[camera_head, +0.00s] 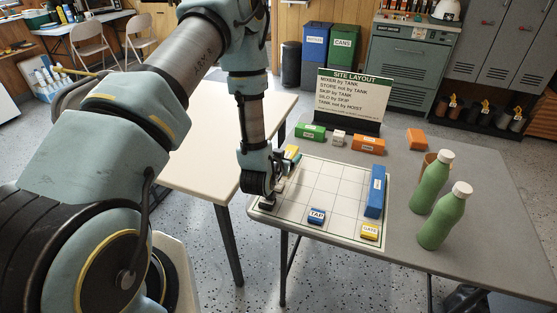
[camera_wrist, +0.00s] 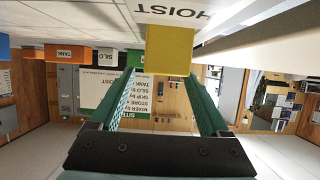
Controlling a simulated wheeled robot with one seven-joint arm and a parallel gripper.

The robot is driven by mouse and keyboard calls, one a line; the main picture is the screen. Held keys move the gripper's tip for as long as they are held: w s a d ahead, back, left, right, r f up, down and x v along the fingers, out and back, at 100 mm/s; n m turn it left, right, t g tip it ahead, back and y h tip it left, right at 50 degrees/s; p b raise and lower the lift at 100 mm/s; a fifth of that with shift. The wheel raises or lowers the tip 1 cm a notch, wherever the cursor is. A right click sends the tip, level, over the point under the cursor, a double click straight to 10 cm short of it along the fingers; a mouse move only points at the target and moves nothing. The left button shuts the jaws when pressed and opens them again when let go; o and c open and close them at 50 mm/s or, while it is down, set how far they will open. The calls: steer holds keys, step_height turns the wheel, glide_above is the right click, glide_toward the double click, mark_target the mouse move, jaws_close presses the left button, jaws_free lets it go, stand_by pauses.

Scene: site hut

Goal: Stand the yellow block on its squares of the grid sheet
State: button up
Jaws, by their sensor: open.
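The yellow block (camera_head: 292,153) is at the far left corner of the grid sheet (camera_head: 325,183) in the head view, partly hidden behind my gripper (camera_head: 268,203). In the wrist view, the yellow block (camera_wrist: 169,50) shows just past and between the fingertips of my gripper (camera_wrist: 163,76). The fingers are apart and not closed on it. The word HOIST shows on a white surface right by the block. I cannot tell whether the block touches the sheet there.
Green bottles (camera_head: 432,185) stand at right.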

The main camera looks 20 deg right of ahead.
steer(key=b+v, duration=0.2)
steer(key=v, duration=0.8)
steer(key=shift+s+r, duration=0.1)
steer(key=shift+r, duration=0.15)
steer(key=w+a+r+n+g+y, duration=0.2)
steer(key=w+a+r+y, duration=0.1)
steer(key=a, duration=0.4)
steer(key=w+a+r+n+g+y, duration=0.1)
steer(key=w+a+r+n+y, duration=0.2)
steer(key=a, duration=0.5)
steer(key=s+a+r+n+g+y, duration=0.1)
steer(key=s+a+r+g, duration=0.1)
steer(key=s+a+r, duration=0.2)
steer(key=s+a+r+n+g+y, duration=0.1)
steer(key=s+a+r+g+y, duration=0.1)
steer(key=a, duration=0.8)
steer(key=s+r+g, duration=0.1)
steer(key=s, duration=0.1)
steer(key=shift+s+r, duration=0.35)
steer(key=shift+s, duration=0.05)
